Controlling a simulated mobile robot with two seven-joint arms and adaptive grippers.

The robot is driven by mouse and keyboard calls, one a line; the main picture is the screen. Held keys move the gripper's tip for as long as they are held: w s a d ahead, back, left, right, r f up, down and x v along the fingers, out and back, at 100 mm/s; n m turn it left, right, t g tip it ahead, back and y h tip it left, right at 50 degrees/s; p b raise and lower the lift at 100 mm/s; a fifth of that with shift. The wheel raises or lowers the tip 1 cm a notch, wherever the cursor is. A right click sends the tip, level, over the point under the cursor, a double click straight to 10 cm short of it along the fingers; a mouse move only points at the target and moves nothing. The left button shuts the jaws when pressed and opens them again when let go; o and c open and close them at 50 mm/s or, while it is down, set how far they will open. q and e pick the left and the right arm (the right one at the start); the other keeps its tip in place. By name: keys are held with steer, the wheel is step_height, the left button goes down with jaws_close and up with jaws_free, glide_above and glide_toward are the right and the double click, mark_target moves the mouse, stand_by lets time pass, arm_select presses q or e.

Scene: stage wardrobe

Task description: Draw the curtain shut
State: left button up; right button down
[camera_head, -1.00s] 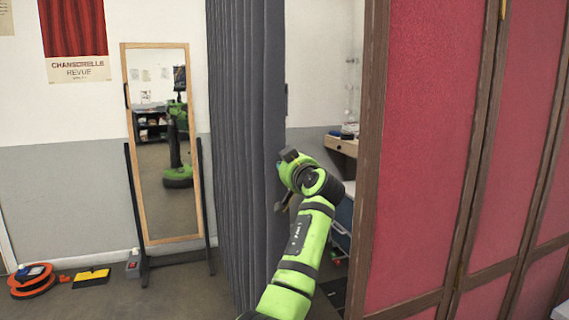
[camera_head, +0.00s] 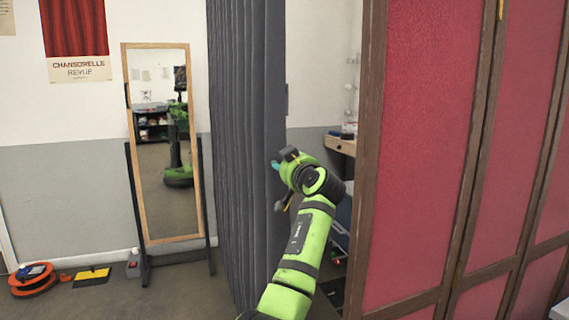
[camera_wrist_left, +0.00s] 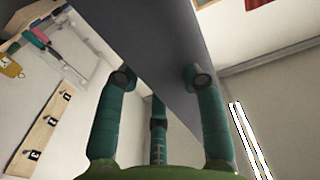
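The dark grey curtain (camera_head: 245,130) hangs in folds in the middle of the head view, with its right edge beside my left arm. Open space shows between that edge and the red panelled screen. My left gripper (camera_head: 277,167) is at the curtain's right edge, at about mid-height; a teal fingertip shows there. In the left wrist view, the teal fingers of the gripper (camera_wrist_left: 160,78) are spread apart, and the grey curtain (camera_wrist_left: 175,40) stands in front of and between them. I cannot tell whether they touch it. My right gripper is not in view.
The red panelled screen (camera_head: 425,140) with brown frames stands at the right. A wooden-framed mirror (camera_head: 138,200) stands left of the curtain. An orange cable reel (camera_head: 33,281) and a yellow-black item (camera_head: 92,276) lie on the floor. A wooden shelf (camera_head: 340,145) is behind the curtain gap.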

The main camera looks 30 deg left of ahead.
arm_select(q)
step_height(320, 180, up, 10)
steer(key=shift+f, duration=0.15)
steer(key=shift+a, duration=0.1)
stand_by(0.3)
